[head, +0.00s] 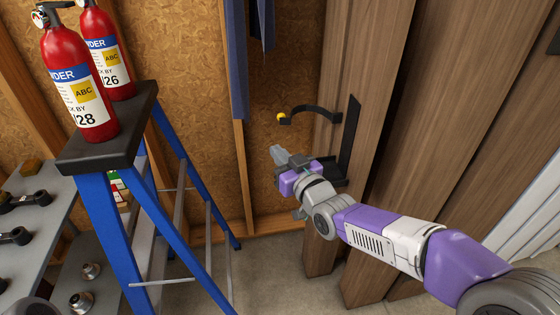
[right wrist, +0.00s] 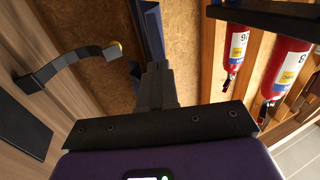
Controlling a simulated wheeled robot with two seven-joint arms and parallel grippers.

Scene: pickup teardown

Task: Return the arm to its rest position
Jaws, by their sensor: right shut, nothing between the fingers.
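My right arm, purple, white and grey, reaches in from the lower right of the head view. Its gripper (head: 278,154) is shut and empty in front of the plywood wall, just left of a black wall bracket (head: 347,150). In the right wrist view the gripper's dark fingers (right wrist: 158,80) are together with nothing between them. A curved black hook with a yellow tip (head: 312,110) sticks out above the gripper, apart from it; it also shows in the right wrist view (right wrist: 68,65). My left gripper is not in view.
Two red fire extinguishers (head: 75,70) (head: 108,52) stand on the black top (head: 110,130) of a blue stepladder (head: 105,215) at left. A grey shelf (head: 40,225) with metal parts is at far left. Tall wooden boards (head: 440,130) lean at right. Floor shows between ladder and boards.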

